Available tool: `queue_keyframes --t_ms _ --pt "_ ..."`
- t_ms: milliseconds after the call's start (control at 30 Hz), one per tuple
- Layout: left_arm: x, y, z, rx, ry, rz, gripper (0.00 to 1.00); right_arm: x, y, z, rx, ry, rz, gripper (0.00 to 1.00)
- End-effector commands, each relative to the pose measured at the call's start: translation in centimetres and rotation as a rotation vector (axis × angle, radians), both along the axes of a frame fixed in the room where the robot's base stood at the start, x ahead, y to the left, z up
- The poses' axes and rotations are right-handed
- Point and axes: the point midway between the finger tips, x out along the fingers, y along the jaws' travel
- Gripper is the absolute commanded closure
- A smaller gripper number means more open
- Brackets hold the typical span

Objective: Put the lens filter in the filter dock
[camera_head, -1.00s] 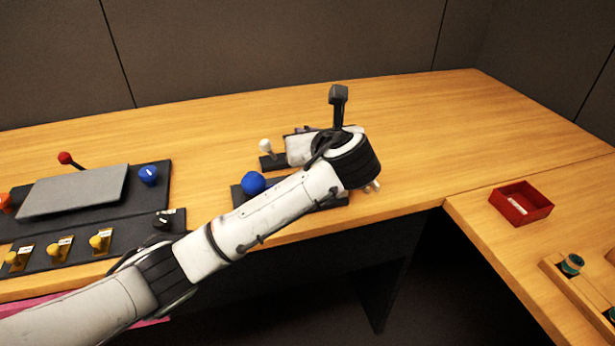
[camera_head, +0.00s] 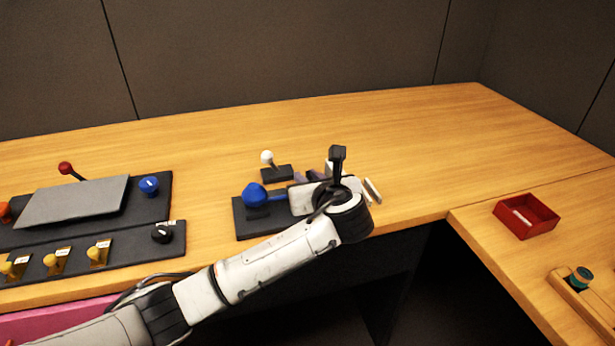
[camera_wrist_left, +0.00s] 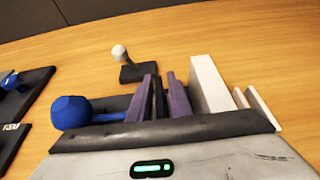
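My left gripper (camera_head: 310,177) is low over the dark panel (camera_head: 243,222) in the middle of the bench. In the left wrist view its two purple-grey fingers (camera_wrist_left: 164,98) stand close together with a thin black piece (camera_wrist_left: 158,97) between them. I cannot tell whether that piece is the lens filter held edge-on or part of a finger. White upright plates (camera_wrist_left: 254,103) and a taller white block (camera_wrist_left: 208,85) stand just right of the fingers. They may be the filter dock, but no label shows. My wrist hides part of this area in the head view. My right gripper is not in view.
A blue ball-shaped knob (camera_head: 255,195) is left of the gripper, and a white-tipped lever (camera_head: 267,158) stands behind. A switch panel (camera_head: 75,200) is at left. A red box (camera_head: 526,216) and a wooden holder (camera_head: 590,300) are on the right bench. The back right is clear.

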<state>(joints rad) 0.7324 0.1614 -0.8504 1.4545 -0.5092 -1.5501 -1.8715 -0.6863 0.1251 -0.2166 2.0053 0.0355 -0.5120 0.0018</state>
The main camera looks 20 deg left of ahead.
Motion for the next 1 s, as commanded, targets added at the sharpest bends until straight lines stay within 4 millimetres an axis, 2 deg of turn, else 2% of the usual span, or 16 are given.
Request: queue_keyframes --t_ms 367,467,800,1000 --pt "0.0 0.0 0.2 -0.002 -0.002 -0.001 0.75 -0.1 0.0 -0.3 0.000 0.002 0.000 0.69" --pt "-0.7 -0.6 0.7 -0.001 -0.001 -0.003 0.75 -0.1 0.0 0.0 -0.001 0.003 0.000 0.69" --pt "-6.0 -4.2 3.5 -0.004 -0.001 -0.004 0.75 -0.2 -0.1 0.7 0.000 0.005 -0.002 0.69" --pt "-8.4 -5.8 4.6 -0.002 -0.001 -0.002 0.75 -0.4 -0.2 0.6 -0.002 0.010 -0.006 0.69"
